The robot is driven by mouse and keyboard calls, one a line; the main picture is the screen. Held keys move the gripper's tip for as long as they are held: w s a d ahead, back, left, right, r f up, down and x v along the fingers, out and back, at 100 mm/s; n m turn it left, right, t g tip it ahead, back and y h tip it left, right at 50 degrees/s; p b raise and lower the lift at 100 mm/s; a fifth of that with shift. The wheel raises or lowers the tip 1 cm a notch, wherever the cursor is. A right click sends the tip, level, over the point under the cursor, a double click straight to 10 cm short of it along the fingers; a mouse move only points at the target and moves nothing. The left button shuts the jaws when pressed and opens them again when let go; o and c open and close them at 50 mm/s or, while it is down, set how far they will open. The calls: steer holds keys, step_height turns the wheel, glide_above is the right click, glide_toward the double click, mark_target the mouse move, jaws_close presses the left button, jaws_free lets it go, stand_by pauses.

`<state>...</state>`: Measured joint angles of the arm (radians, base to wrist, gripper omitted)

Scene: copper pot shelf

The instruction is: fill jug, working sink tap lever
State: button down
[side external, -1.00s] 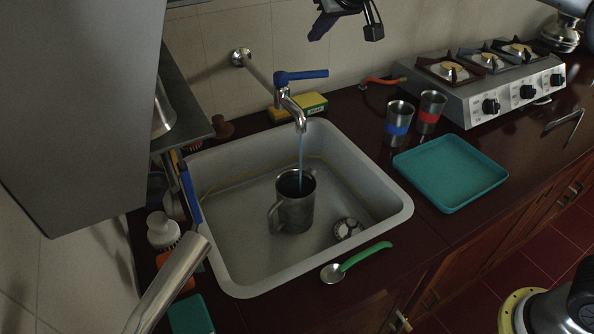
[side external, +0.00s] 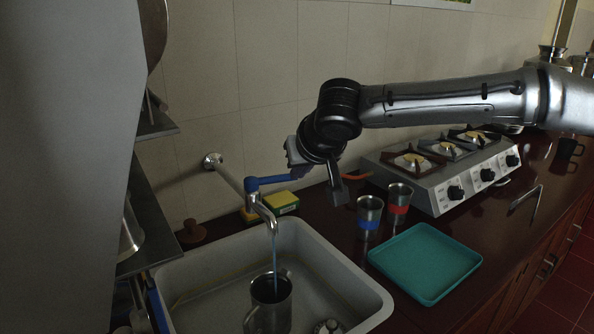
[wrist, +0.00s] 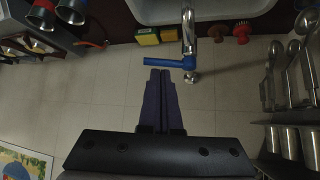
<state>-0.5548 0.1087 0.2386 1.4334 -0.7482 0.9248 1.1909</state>
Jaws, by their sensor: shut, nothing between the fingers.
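The steel tap (side external: 262,211) stands over the sink, and its blue lever (side external: 268,181) points right. A thin stream of water runs from the spout into the steel jug (side external: 271,307), which stands in the sink with its lower part cut off by the picture edge. The water level inside cannot be made out. My gripper (side external: 301,173) is at the lever's free end. In the wrist view, its purple fingers (wrist: 160,74) are together and empty, right by the blue lever (wrist: 166,62). I cannot tell whether they touch it.
The sink rim (side external: 345,273) is at the front. Two steel cups (side external: 369,217) (side external: 399,203), a teal tray (side external: 425,262) and a gas stove (side external: 445,170) are to the right. The tiled wall is close behind.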

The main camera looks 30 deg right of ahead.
mark_target(285, 178)
steer(key=x, duration=0.7)
steer(key=w+r+x, duration=0.1)
steer(key=x, duration=0.2)
steer(key=shift+d+f, duration=0.15)
steer(key=shift+w+d+f, duration=0.1)
steer(key=shift+w+d, duration=0.1)
steer(key=shift+w, duration=0.5)
steer(key=shift+w+d+n+y, duration=0.35)
steer(key=shift+d+n+y, duration=0.1)
steer(key=shift+n+y, duration=0.05)
steer(key=shift+w+d, duration=0.35)
steer(key=shift+w, duration=0.35)
